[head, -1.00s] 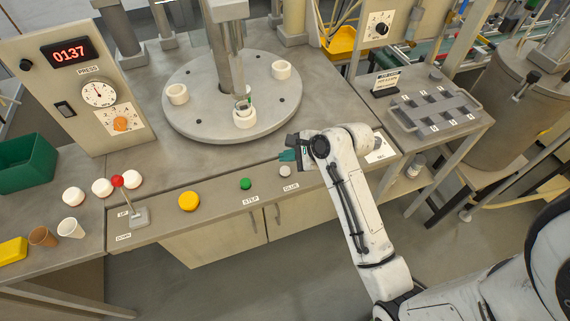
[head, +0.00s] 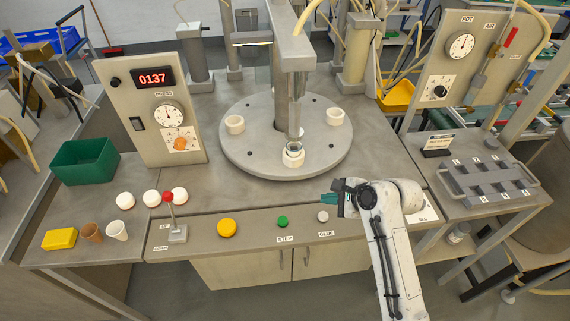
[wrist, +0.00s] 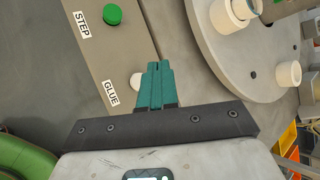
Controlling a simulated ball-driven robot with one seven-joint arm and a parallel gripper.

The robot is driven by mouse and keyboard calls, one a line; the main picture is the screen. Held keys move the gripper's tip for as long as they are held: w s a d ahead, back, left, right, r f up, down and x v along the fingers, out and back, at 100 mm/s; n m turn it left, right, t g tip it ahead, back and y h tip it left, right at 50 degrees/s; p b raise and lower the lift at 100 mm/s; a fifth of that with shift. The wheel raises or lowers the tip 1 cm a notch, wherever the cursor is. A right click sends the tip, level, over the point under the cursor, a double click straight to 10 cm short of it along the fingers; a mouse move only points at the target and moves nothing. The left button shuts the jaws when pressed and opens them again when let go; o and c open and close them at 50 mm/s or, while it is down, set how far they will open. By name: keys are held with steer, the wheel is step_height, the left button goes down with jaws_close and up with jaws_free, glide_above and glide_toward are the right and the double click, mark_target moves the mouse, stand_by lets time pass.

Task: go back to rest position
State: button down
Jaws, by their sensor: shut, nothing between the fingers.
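My gripper (head: 328,198) is at the end of my white arm, over the front right of the bench, near the white GLUE button (head: 323,216). In the wrist view its teal fingers (wrist: 155,72) are together with nothing between them. They partly cover the white GLUE button (wrist: 137,82) there. The green STEP button (head: 283,221) is left of the gripper and also shows in the wrist view (wrist: 113,14). The gripper appears apart from both buttons.
A round grey turntable (head: 250,160) with white cups stands behind, under a press column (head: 294,100). A control panel (head: 150,110) reads 0137. A red-knobbed lever (head: 169,197), a yellow button (head: 227,227) and a green bin (head: 85,162) are left. A grey tray (head: 487,182) is right.

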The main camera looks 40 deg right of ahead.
steer(key=s+a+f+n, duration=0.1)
steer(key=s+a+f+n+g, duration=0.1)
steer(key=a+n, duration=0.1)
steer(key=s+a+f+n+g+b, duration=0.1)
steer(key=a+n, duration=0.1)
steer(key=shift+s+a+f, duration=0.15)
steer(key=shift+s+f, duration=0.05)
steer(key=shift+f, duration=0.1)
steer(key=s+a+f+n+g+b, duration=0.1)
steer(key=s+a+f+n+g, duration=0.1)
steer(key=s+n, duration=0.6)
steer(key=s+a+f+n+g+h+b, duration=0.1)
steer(key=s+a+n+g, duration=0.3)
steer(key=n, duration=0.7)
steer(key=s+a+f+b, duration=0.1)
steer(key=s+a, duration=0.1)
steer(key=s, duration=0.1)
steer(key=shift+s+f+n, duration=0.35)
steer(key=shift+n, duration=0.05)
stand_by(0.6)
